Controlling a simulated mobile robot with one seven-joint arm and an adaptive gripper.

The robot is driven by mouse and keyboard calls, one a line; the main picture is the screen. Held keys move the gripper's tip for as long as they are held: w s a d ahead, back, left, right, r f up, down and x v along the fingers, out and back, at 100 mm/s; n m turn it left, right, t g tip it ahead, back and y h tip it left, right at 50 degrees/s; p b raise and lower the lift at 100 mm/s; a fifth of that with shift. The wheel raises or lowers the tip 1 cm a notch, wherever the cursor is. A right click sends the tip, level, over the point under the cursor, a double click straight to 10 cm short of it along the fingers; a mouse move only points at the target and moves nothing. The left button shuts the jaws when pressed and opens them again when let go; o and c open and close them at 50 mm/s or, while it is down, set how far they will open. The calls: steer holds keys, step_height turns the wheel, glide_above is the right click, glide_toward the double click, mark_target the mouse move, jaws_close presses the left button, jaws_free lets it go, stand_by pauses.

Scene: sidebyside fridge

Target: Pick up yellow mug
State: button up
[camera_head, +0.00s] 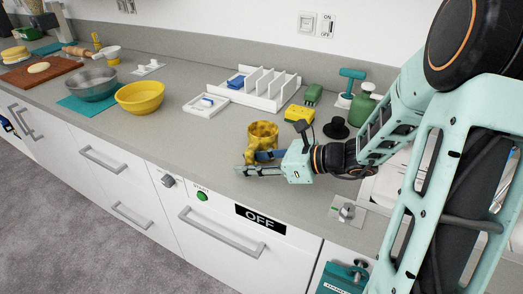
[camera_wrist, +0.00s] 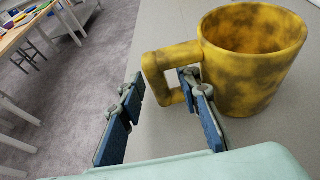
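The yellow mug (camera_head: 263,132), blotched with dark patches, stands upright on the grey counter near its front edge. In the wrist view the mug (camera_wrist: 250,75) is at the upper right, with its handle (camera_wrist: 157,72) pointing left. My gripper (camera_head: 247,163) is low over the counter at the mug's front side. In the wrist view my gripper (camera_wrist: 160,82) is open, with one blue-padded finger on each side of the handle's outer bar. The right finger overlaps the handle's opening. A gap shows at the left finger; contact at the right finger is unclear.
A yellow sponge (camera_head: 298,113), a green brush (camera_head: 313,94) and a black item (camera_head: 336,128) are behind and right of the mug. A white rack (camera_head: 262,99) stands farther back. A yellow bowl (camera_head: 140,97) is left.

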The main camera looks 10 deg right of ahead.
jaws_close()
steer(key=shift+r, duration=0.2)
